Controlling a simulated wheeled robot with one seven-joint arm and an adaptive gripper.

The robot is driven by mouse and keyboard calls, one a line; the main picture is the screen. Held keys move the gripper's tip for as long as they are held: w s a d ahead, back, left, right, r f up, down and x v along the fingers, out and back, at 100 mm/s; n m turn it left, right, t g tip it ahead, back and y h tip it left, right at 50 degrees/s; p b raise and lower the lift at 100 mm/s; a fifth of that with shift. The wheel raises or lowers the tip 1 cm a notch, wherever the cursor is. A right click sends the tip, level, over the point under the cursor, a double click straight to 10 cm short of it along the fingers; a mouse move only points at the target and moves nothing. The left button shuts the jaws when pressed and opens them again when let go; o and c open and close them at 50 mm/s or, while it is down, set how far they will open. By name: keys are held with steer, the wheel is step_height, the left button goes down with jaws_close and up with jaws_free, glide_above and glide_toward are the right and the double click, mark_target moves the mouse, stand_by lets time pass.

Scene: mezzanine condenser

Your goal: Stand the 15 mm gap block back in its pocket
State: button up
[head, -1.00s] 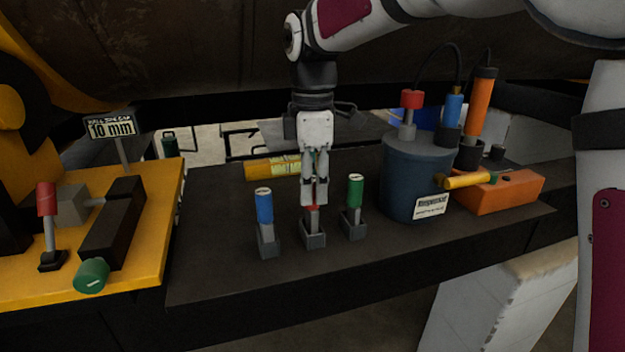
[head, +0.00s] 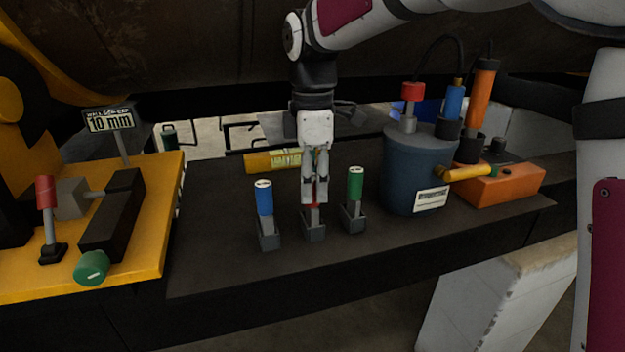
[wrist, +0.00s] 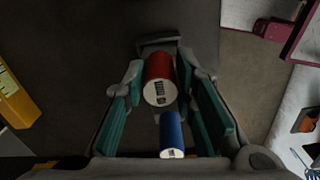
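A red-capped block (wrist: 158,80) stands in a small grey holder (head: 314,231), the middle of three in a row. My gripper (head: 314,200) points down over it. In the wrist view, my two teal-padded fingers (wrist: 160,72) lie on either side of the red cap, with narrow gaps showing. A blue-capped block (head: 264,198) stands in the left holder and also shows in the wrist view (wrist: 171,135). A green-capped block (head: 355,184) stands in the right holder. The cap labels are too small to read, so I cannot tell which is 15 mm.
A yellow bench (head: 160,215) at left carries a "10 mm" sign (head: 109,121), a red-handled lever (head: 46,192) and a green knob (head: 91,266). A blue drum (head: 415,175) and an orange box (head: 510,183) stand at right.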

steer(key=o, duration=0.3)
steer(key=shift+r, duration=0.1)
step_height(320, 180, up, 11)
steer(key=shift+f, duration=0.1)
steer(key=s+d+m+t, duration=0.3)
steer(key=s+d+m, duration=0.8)
steer(key=s+d, duration=0.1)
steer(key=s+d+f+m+t+b, duration=0.1)
steer(key=s+d+f+m+t, duration=0.1)
steer(key=s+d+f+m, duration=0.4)
steer(key=s+f+m, duration=0.2)
steer(key=s+f, duration=0.2)
steer(key=shift+s+t, duration=0.2)
steer(key=shift+t, duration=0.1)
